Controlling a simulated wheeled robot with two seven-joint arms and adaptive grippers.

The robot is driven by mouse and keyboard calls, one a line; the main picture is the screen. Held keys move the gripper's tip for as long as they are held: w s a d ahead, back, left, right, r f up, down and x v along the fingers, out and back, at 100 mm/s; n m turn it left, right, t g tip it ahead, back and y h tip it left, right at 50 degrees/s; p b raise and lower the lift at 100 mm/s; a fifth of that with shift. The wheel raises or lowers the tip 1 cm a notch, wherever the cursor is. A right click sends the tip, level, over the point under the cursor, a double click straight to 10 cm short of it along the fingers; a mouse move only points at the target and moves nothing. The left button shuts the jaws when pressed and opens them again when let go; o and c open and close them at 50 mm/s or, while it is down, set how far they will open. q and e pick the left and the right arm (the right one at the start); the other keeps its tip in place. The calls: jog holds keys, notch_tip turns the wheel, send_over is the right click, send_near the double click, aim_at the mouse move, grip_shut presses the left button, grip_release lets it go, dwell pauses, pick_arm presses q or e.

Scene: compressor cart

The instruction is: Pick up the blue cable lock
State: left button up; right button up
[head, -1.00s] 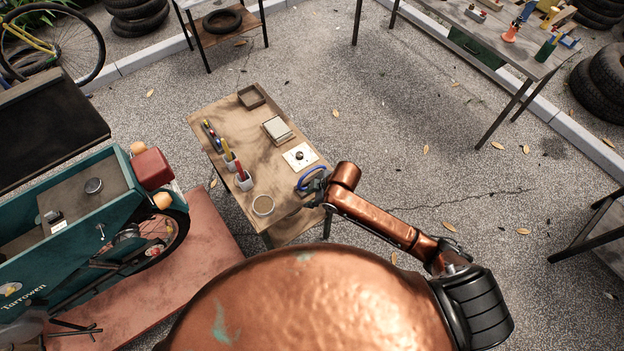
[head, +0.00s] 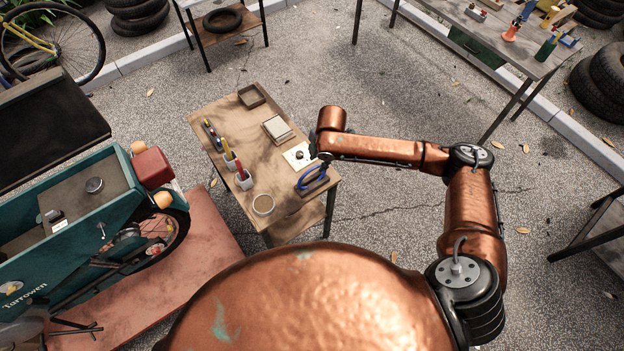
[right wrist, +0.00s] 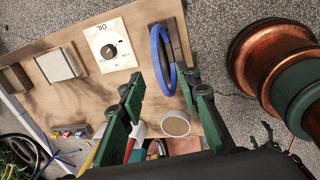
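In the right wrist view the blue cable lock (right wrist: 155,62) appears as a long oval loop just beyond the fingertips. My right gripper (right wrist: 160,84) is open, its two green fingers spread wide with nothing between them. In the head view my copper wrist mostly hides that gripper, near the white dial card. My left gripper is in neither view.
On the table are a white dial card (right wrist: 111,46), a pale box (head: 278,129), a brown tray (head: 251,96), a round tin (head: 263,204) and cups of tools (head: 243,180). A teal vehicle (head: 90,240) stands left. Open pavement lies right.

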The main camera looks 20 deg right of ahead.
aim_at(315, 167)
jog(key=f, duration=0.2)
jog(key=w+f, duration=0.1)
jog(key=f, duration=0.4)
jog(key=shift+w+a, duration=0.35)
jog(key=shift+a, duration=0.05)
jog(key=shift+c, duration=0.2)
grip_shut()
jog(key=shift+r, duration=0.1)
